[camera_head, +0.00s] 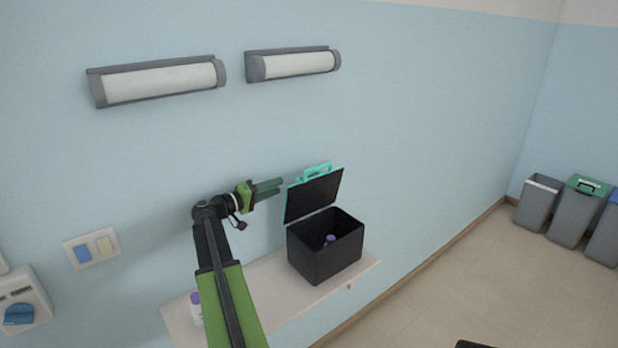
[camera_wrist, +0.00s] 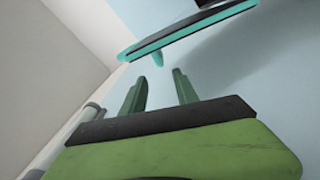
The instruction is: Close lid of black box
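The black box (camera_head: 322,259) stands on a narrow light shelf in the head view. Its lid (camera_head: 314,197) is open and tilted up at the back, with a teal edge and teal handle (camera_head: 315,172). My gripper (camera_head: 280,186) is just left of the raised lid, near its upper left edge, and looks apart from it. In the wrist view, my gripper (camera_wrist: 158,85) has its two green fingers spread with nothing between them. The lid's teal edge (camera_wrist: 190,31) shows beyond the fingertips. A bottle with a purple cap (camera_head: 330,239) is inside the box.
A white bottle with a purple cap (camera_head: 196,309) stands at the left of the shelf (camera_head: 275,300). The wall behind carries two lamps (camera_head: 160,82) and a switch plate (camera_head: 92,248). Several grey bins (camera_head: 539,202) stand on the floor at the right.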

